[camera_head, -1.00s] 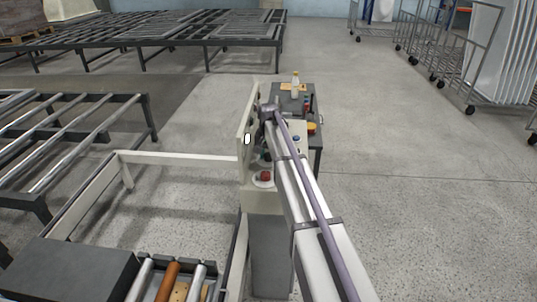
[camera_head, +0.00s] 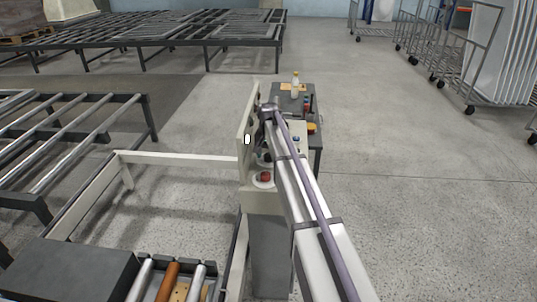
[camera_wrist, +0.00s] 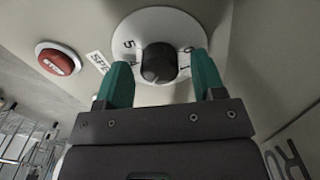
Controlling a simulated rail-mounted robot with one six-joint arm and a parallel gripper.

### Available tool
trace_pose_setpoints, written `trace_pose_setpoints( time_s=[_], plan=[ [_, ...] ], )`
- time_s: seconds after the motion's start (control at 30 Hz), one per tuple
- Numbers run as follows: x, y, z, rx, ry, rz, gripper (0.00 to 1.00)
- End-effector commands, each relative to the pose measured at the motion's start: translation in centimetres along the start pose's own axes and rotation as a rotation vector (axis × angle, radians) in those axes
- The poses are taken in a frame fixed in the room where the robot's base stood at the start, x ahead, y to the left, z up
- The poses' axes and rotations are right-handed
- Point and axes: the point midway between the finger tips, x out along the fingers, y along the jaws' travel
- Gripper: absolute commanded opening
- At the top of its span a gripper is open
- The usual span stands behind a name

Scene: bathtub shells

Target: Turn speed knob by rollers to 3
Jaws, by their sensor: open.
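The speed knob (camera_wrist: 158,63) is a black round knob on a white dial plate (camera_wrist: 133,27) with printed numbers, on a beige panel. It shows in the wrist view, upper middle. A 5 is readable at the dial's upper left; the other marks are partly hidden or unclear. My gripper (camera_wrist: 162,80) is open, with its green fingers on the left and right of the knob. I cannot tell whether they touch it. In the head view my arm reaches over the control post (camera_head: 262,200) and hides most of its panel; the knob cannot be made out there.
A red STOP button (camera_wrist: 57,59) sits left of the dial, and shows as a red button (camera_head: 265,177) on the post. Rollers (camera_head: 168,282) lie at the lower left. A dark cart (camera_head: 316,103) with a bottle stands behind the post. Open floor lies to the right.

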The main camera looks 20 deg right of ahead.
Motion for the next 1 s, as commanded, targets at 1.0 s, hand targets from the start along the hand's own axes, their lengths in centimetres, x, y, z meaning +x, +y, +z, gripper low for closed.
trace_pose_setpoints(
  time_s=[1.0],
  plan=[
    [-10.4, 0.0, 0.0, -0.021, 0.000, 0.000, 0.63]
  ],
)
